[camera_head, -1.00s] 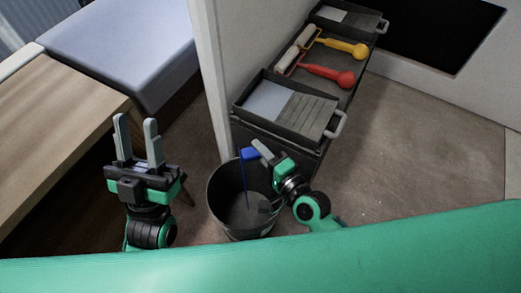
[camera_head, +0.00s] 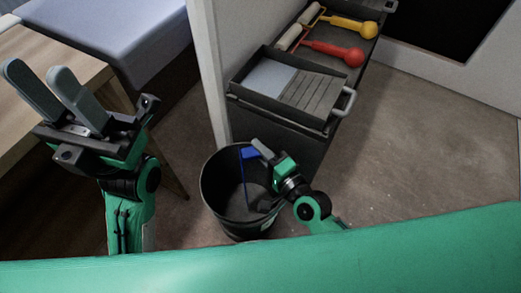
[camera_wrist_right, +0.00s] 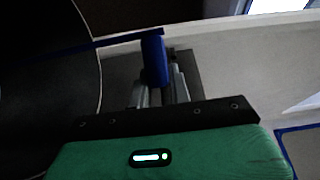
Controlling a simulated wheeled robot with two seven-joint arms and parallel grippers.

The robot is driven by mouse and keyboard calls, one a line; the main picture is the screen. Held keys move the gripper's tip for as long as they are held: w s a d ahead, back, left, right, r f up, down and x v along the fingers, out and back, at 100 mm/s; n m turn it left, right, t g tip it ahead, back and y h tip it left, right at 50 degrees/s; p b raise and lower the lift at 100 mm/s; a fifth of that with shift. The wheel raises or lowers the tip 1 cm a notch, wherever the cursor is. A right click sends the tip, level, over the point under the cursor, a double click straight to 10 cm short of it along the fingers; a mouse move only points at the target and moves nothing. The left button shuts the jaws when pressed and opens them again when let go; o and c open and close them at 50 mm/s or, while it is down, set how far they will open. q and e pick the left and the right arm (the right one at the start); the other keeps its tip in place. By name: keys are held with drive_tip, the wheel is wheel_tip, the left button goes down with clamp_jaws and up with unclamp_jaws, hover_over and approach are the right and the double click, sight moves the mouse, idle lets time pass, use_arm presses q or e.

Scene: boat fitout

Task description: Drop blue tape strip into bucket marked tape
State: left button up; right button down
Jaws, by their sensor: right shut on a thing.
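The blue tape strip (camera_head: 243,178) is held at its top end by my right gripper (camera_head: 259,151), which is shut on it. In the head view the strip hangs down over the opening of the dark bucket (camera_head: 213,205). The right wrist view shows the blue strip (camera_wrist_right: 154,58) between the fingertips (camera_wrist_right: 160,78), with a thin length running left across the dark bucket (camera_wrist_right: 60,100). A small pale patch shows on the bucket's front, but its writing cannot be read. My left gripper (camera_head: 36,73) is open and empty at the left, away from the bucket.
A dark cart behind the bucket carries a paint tray (camera_head: 240,93), a red-handled roller (camera_head: 335,51) and a yellow-handled roller (camera_head: 350,24). A white post (camera_head: 207,70) stands beside it. A wooden bench (camera_head: 75,65) and cushion (camera_head: 110,35) are at left. Floor at right is clear.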

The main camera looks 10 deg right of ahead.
drive_tip(key=shift+f, duration=0.15)
drive_tip(key=c, duration=0.6)
unclamp_jaws()
idle(0.6)
drive_tip(key=v, duration=0.7)
drive_tip(key=shift+s+d, duration=0.15)
drive_tip(key=shift+s, duration=0.1)
idle(0.4)
